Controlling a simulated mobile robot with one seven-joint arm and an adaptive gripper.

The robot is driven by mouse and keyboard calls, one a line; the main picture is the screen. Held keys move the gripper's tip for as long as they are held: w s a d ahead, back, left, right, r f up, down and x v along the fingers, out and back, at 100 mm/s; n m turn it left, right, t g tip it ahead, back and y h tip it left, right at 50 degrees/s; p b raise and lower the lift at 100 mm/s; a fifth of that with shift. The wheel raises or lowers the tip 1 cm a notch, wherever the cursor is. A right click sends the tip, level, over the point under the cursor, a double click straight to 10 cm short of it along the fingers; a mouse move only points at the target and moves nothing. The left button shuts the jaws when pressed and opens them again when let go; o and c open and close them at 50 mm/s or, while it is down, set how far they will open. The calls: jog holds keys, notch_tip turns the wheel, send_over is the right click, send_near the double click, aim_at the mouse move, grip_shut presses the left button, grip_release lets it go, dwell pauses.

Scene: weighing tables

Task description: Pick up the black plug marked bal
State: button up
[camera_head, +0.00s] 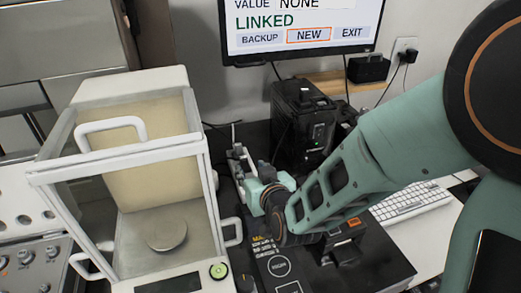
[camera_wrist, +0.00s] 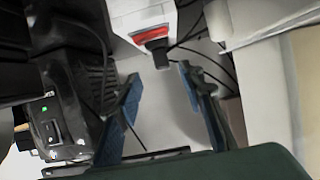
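My gripper (camera_wrist: 158,84) is open in the wrist view, its two blue-padded fingers apart with nothing between them. Just beyond the fingertips, roughly in line with the gap, a black plug-like piece (camera_wrist: 157,46) sits at the end of a white block with a red patch. No "bal" marking is readable on it. In the head view my gripper (camera_head: 252,170) reaches left, low behind the balance's right side. The fingers there are small and partly overlapped by white parts. Another black plug (camera_head: 408,56) is in the wall outlet, its marking unreadable.
The glass-sided balance (camera_head: 205,185) stands close on the left of my gripper. A black box with a green light (camera_head: 303,125) is just behind it, also at left in the wrist view (camera_wrist: 62,120). Dark cables run near the fingers. A keyboard (camera_head: 405,203) lies at right.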

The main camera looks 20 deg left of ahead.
aim_at(245, 160)
jog(key=shift+r+x, duration=0.15)
jog(key=shift+x, duration=1.6)
jog(key=shift+r+x, duration=0.15)
jog(key=shift+x, duration=1.55)
jog(key=shift+a, duration=0.15)
grip_shut()
